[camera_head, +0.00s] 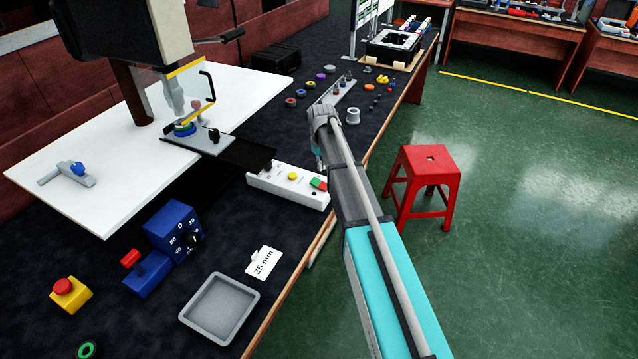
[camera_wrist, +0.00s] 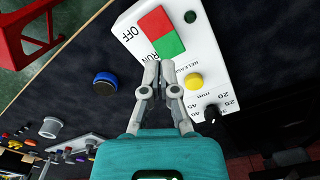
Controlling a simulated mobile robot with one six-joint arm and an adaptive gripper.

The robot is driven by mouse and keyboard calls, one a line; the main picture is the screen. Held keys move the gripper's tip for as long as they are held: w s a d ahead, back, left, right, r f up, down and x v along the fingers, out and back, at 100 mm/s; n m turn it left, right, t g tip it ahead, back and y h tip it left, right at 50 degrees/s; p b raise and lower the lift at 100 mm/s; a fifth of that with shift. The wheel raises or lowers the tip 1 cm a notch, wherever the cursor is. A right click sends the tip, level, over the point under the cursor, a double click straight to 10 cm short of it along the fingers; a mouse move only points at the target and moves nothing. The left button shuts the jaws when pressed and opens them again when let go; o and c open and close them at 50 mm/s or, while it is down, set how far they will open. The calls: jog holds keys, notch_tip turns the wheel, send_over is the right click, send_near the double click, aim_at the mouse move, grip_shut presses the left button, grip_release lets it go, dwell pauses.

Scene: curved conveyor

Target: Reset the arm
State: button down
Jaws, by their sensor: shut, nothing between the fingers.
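My gripper (camera_wrist: 161,68) is shut with its fingertips close together and nothing between them. In the wrist view it appears in front of a white control box (camera_wrist: 207,65); I cannot tell whether it touches the box. The box has a red and green OFF/RUN switch (camera_wrist: 153,32), a yellow button (camera_wrist: 194,81) and a black dial. In the head view my arm reaches from the bottom right over the table's right edge, its wrist beyond the control box (camera_head: 262,180). The arm mostly hides my gripper there.
A machine (camera_head: 125,35) with a white table (camera_head: 104,213) stands at left. A grey tray (camera_head: 186,318), a 35 mm card (camera_head: 263,263) and blue control boxes (camera_head: 172,228) lie in front. A red stool (camera_head: 425,165) stands right of my arm. A blue round part (camera_wrist: 105,81) lies near my gripper.

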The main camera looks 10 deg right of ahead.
dwell(0.4)
jog(key=s+r+m+p, duration=0.1)
jog(key=s+m, duration=0.3)
jog(key=s, duration=2.5)
jog(key=shift+d+r+m, duration=0.15)
jog(key=shift+d+m, duration=0.1)
jog(key=shift+m, duration=0.15)
